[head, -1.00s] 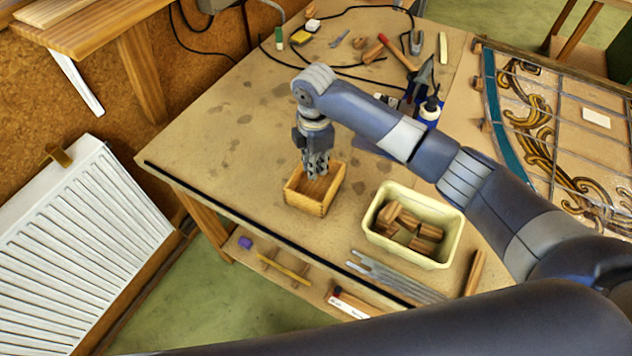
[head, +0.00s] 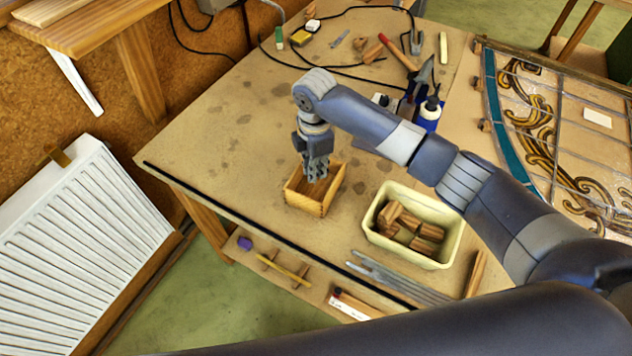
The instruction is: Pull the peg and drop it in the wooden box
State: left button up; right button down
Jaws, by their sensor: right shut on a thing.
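The wooden box (head: 308,203) is small, open-topped and light brown, and stands on the workbench near the middle of the head view. My right gripper (head: 317,178) points down over the box, its fingertips at about the height of the rim or just inside the opening. It is shut on the peg, which is too small and too covered by the fingers to make out. The leaded panel (head: 560,128) lies at the right, with dark and amber scrollwork and a teal border. My left gripper is not in view.
A cream tub (head: 440,257) with several wooden blocks stands right of the box. Metal strips (head: 385,274) lie in front of the tub. A blue-labelled bottle (head: 430,112), a red-handled hammer (head: 398,52) and cables lie farther back. The bench left of the box is clear.

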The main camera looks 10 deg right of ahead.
jog(key=shift+f+b, duration=0.5)
jog(key=shift+f, duration=0.55)
dwell(0.4)
jog(key=c, duration=1.6)
grip_release()
jog(key=shift+o, duration=0.2)
jog(key=shift+r, duration=0.15)
notch_tip(320, 180, up, 12)
